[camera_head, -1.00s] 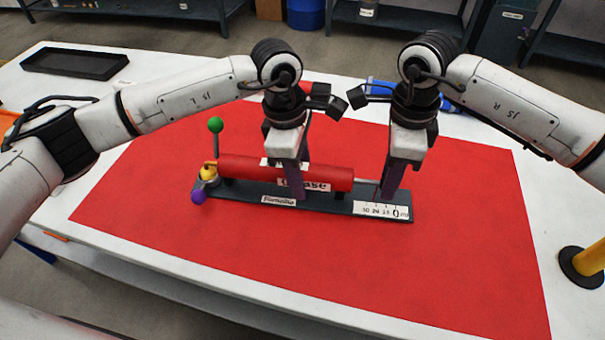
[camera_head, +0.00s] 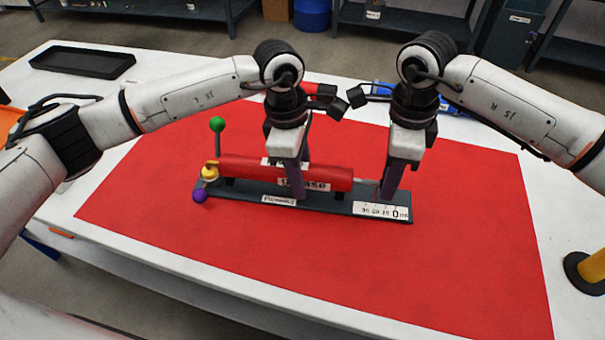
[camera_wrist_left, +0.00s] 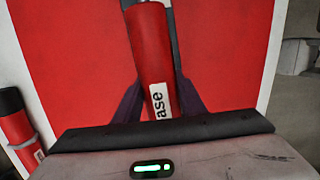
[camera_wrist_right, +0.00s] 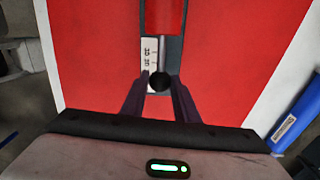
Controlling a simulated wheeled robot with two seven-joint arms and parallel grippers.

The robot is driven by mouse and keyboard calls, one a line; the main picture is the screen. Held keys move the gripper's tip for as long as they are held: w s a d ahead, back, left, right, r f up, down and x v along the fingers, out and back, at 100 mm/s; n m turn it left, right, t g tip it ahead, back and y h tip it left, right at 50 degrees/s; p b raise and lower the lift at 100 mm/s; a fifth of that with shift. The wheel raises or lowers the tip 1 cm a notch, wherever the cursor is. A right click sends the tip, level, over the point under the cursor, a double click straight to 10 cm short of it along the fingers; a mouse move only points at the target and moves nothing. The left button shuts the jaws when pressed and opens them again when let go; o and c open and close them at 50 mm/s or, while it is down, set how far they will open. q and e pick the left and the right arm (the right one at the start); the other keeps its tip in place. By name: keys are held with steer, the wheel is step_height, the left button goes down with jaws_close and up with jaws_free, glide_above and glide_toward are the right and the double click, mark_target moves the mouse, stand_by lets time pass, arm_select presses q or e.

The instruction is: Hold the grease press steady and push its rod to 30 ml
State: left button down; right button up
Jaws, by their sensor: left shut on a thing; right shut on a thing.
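The grease press is a red barrel (camera_head: 245,169) on a dark base plate (camera_head: 335,205), lying across the red mat. Its left end has a yellow part (camera_head: 209,173) and green (camera_head: 217,124) and purple (camera_head: 199,195) balls. A white scale (camera_head: 382,211) is at the base's right end. My left gripper (camera_head: 297,192) is shut around the barrel, also seen in the left wrist view (camera_wrist_left: 155,100). My right gripper (camera_head: 392,192) is shut on the rod's black knob (camera_wrist_right: 159,81) by the scale. The thin rod (camera_wrist_right: 163,51) shows between knob and barrel.
A red mat (camera_head: 300,270) covers the white table, with free room in front of the press. A black tray (camera_head: 82,62) lies at the back left. A blue tube (camera_wrist_right: 297,122) lies behind my right arm. A yellow post (camera_head: 593,262) stands at the right edge.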

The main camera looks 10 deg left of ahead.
steer(key=shift+s+a+r, duration=0.1)
steer(key=shift+s+a, duration=0.1)
steer(key=shift+a, duration=0.35)
steer(key=shift+s+a+r, duration=0.1)
steer(key=shift+s+a, duration=0.1)
steer(key=shift+a, duration=0.3)
steer(key=o, duration=1.3)
steer(key=shift+c, duration=0.2)
steer(key=shift+w+d+r, duration=0.1)
steer(key=shift+d+r, duration=0.05)
steer(key=shift+r, duration=1.55)
steer(key=shift+d+r, duration=0.1)
steer(key=shift+r, duration=1.6)
